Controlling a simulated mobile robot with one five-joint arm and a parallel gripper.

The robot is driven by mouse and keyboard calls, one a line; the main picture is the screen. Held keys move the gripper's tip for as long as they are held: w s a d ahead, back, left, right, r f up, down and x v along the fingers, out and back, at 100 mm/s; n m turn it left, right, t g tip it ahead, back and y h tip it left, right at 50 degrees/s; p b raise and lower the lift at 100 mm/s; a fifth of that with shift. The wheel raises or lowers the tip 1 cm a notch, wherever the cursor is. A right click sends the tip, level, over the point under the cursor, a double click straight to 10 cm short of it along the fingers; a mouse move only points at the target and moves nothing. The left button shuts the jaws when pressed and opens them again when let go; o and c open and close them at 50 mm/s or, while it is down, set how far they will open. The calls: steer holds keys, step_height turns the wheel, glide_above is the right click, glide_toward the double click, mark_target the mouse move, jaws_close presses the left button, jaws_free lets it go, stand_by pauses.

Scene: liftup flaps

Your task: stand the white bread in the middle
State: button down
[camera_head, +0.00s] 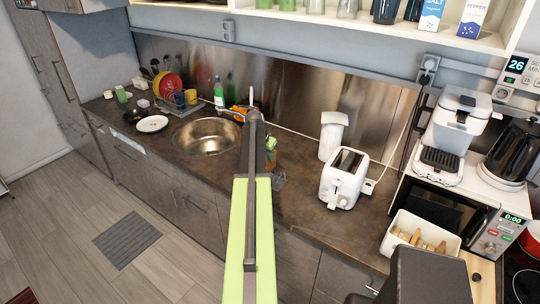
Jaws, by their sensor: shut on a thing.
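My arm, pale green with a grey bar, reaches up from the bottom middle over the counter. I cannot pick out the white bread for sure. A white toaster (343,178) with dark slots on top stands on the counter to the right of my gripper.
A white bin (398,246) with tan pieces stands at the right, in front of the microwave (440,208). A tall white object (332,136) stands behind the toaster. The round sink (207,136) lies left of my arm. Bare counter (310,211) shows left of the toaster.

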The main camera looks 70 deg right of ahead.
mark_target(268, 161)
steer(key=shift+f+b, duration=1.5)
steer(key=shift+f, duration=0.4)
steer(key=c, duration=1.4)
jaws_free()
steer(key=shift+o, duration=0.2)
steer(key=shift+r+p, duration=0.25)
steer(key=shift+p, duration=0.05)
steer(key=p+v, duration=1.5)
steer(key=v, duration=0.2)
steer(key=shift+p, duration=0.3)
